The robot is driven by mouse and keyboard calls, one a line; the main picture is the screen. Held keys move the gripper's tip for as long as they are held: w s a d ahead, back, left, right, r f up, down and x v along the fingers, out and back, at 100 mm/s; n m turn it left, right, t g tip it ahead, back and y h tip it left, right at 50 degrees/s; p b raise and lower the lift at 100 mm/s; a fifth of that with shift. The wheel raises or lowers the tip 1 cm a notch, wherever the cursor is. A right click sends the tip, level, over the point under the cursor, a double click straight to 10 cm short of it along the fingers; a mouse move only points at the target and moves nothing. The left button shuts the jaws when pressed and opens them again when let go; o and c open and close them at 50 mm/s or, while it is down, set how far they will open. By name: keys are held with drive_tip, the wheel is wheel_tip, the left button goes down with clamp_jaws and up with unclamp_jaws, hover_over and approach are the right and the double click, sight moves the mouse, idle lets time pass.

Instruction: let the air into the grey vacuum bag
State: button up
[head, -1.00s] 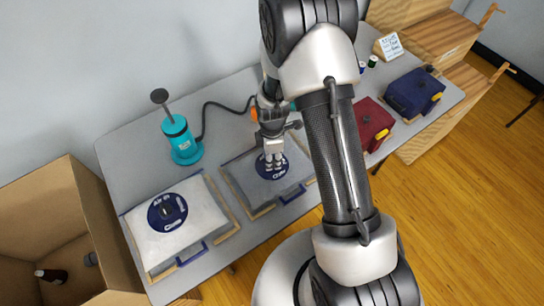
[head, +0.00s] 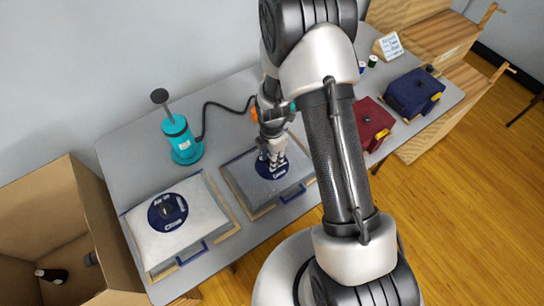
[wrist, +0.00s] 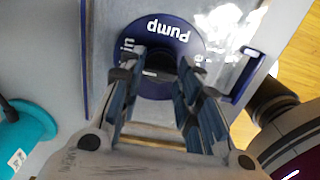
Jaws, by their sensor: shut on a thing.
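The grey vacuum bag (head: 238,176) lies flat on the table in the middle of the head view, and it also shows in the wrist view (wrist: 108,30). On it is a round dark blue valve dial (wrist: 158,30) with white lettering; "Pump" and part of "in" are readable upside down. My gripper (head: 273,165) points down over the dial. In the wrist view its fingertips (wrist: 160,70) are shut on a small dark valve knob at the dial's centre. The knob is mostly hidden by the fingers, so its setting cannot be told.
A white bag (head: 195,212) with a similar dial lies to the left. A teal pump (head: 180,138) with a black hose stands behind. Red (head: 370,122) and dark blue (head: 414,92) bags lie to the right. A cardboard box (head: 95,225) stands at the left edge.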

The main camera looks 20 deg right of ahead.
drive_tip(key=o, duration=1.1)
